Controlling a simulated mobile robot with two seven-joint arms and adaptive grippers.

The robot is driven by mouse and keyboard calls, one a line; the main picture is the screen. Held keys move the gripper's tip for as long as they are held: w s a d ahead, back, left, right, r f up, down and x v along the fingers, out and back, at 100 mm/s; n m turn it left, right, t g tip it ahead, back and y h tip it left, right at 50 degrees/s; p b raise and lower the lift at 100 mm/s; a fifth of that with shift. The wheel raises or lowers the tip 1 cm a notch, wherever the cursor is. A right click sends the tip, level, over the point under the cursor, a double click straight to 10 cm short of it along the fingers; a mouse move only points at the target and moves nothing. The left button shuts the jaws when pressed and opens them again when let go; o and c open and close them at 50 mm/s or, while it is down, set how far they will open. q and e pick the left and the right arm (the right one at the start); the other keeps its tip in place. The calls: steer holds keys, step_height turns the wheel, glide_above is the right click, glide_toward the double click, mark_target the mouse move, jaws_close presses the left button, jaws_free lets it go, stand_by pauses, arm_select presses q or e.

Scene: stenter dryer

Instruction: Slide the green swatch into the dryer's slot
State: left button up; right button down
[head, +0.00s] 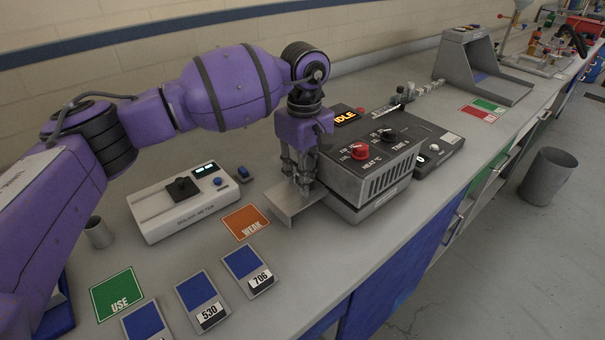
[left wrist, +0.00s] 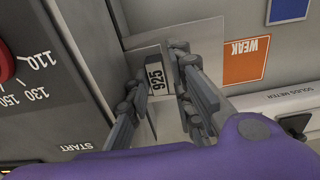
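My left gripper (head: 303,188) points down over the grey metal shelf (head: 284,208) at the front of the dryer (head: 365,178). In the left wrist view, its two fingers (left wrist: 166,78) stand on either side of a small block labelled 925 (left wrist: 155,77). Whether they press on it is not clear. No green cloth shows with this label, and the fingers hide much around it. The slot itself is not clearly visible. The dryer has a red heat knob, a black time knob and a display reading IDLE. My right gripper is out of view.
Blue swatches 530 (head: 197,290) and 706 (head: 243,263) lie near the front edge. An orange WEAK card (head: 245,222), a green USE card (head: 117,294) and a white solids meter (head: 180,205) are left of the dryer. A grey bin (head: 549,176) stands on the floor.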

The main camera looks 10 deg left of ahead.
arm_select(q)
steer(key=shift+w+d+r, duration=0.2)
steer(key=shift+d, duration=0.05)
steer(key=shift+w+r, duration=0.1)
steer(key=shift+r, duration=0.5)
step_height(320, 180, up, 6)
steer(key=shift+f, duration=0.15)
steer(key=shift+s+a+r, duration=0.1)
steer(key=shift+s+r, duration=0.1)
steer(key=shift+r, duration=0.2)
steer(key=shift+s+a, duration=0.1)
